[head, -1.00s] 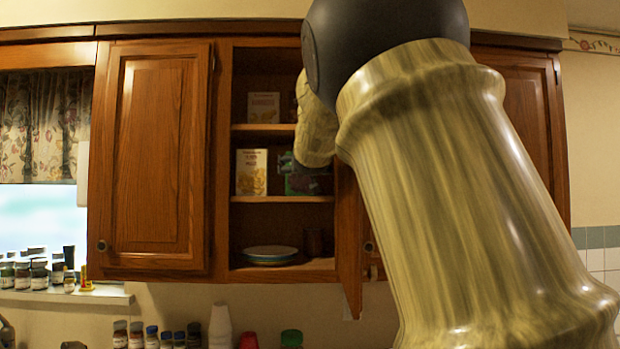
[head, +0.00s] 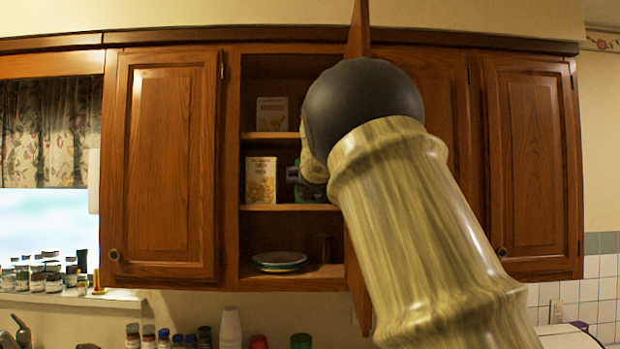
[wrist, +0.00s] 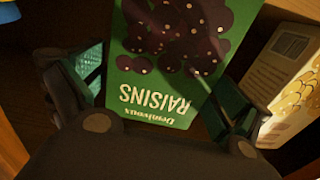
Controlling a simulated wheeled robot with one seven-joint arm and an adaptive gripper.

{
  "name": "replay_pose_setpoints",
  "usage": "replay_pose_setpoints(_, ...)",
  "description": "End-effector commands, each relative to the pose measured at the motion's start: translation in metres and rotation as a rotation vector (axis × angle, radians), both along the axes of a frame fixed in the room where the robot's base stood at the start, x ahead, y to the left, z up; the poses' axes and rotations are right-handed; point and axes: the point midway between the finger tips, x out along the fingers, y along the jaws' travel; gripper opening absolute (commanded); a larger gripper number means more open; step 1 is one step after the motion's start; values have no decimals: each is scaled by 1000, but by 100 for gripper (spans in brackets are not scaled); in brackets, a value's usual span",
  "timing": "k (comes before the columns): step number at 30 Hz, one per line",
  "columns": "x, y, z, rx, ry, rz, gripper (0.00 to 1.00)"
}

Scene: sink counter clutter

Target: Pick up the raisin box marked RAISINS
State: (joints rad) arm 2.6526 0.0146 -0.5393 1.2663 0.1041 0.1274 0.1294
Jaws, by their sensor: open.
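The raisin box (wrist: 165,68) is green with dark raisins pictured on it, and its RAISINS lettering reads upside down in the wrist view. It stands in the open cupboard. In the head view only a sliver of green shows on the middle shelf, behind my gripper and arm. My gripper (wrist: 152,112) is open, with one finger to the left of the box and one to the right in the wrist view. The box's lower part in that view lies between the fingers. I cannot tell whether either finger touches it.
A pale food box (head: 261,180) stands left of the gripper on the middle shelf; its side also shows in the wrist view (wrist: 285,75), close to the right finger. Another box (head: 272,114) is on the top shelf. Plates (head: 279,260) sit below. An open cupboard door (head: 358,28) stands beside my arm.

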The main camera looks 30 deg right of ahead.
Motion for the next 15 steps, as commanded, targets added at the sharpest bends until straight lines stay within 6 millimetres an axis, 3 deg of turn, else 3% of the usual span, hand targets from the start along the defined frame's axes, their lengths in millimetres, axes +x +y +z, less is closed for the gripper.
replay_pose_setpoints(6, 15, -9, 1, 0, 0, -1, 100)
replay_pose_setpoints(15, 16, -10, 0, 0, -1, -1, 98)
